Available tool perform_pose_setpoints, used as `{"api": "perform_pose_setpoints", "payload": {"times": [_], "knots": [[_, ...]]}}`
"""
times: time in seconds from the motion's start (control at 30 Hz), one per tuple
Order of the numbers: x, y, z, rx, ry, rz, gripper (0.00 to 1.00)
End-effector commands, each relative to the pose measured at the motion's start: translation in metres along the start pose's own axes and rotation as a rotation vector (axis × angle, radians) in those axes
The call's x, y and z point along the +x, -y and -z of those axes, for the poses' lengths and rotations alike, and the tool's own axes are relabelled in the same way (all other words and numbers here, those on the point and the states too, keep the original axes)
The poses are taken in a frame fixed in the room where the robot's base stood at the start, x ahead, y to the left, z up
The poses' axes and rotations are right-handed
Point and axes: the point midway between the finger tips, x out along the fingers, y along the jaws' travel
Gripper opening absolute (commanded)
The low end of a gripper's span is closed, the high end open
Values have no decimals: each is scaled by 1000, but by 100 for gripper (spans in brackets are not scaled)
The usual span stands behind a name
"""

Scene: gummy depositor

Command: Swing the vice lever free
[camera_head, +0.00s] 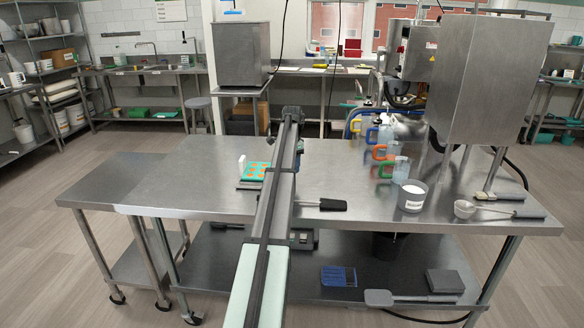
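I cannot make out a vice or its lever for certain in the head view. A black handle (333,204) with a short metal part lies on the steel table, just right of my arm; I cannot tell whether it belongs to a vice or is a loose tool. My arm runs from the bottom middle up over the table to a dark joint above the far part of the table, and it hides a strip of the tabletop. I cannot see my gripper's fingers.
A steel depositor machine (490,80) stands at the right of the steel table (215,190). A green mould with orange shapes (256,171) lies left of my arm. Several handled jugs, a white-filled tub (412,197) and a scoop (466,209) are on the right. The front left tabletop is clear.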

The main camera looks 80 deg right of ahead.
Motion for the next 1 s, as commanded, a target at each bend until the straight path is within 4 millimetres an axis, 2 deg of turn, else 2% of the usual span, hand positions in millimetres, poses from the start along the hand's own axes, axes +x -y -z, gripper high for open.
{"api": "perform_pose_setpoints", "payload": {"times": [0.4,0.6,0.8,1.0], "knots": [[-80,1,1,0,-1,1,49],[-109,0,0,0,0,0,49],[-123,0,0,0,0,0,49],[-126,0,0,1,0,-1,49]]}}
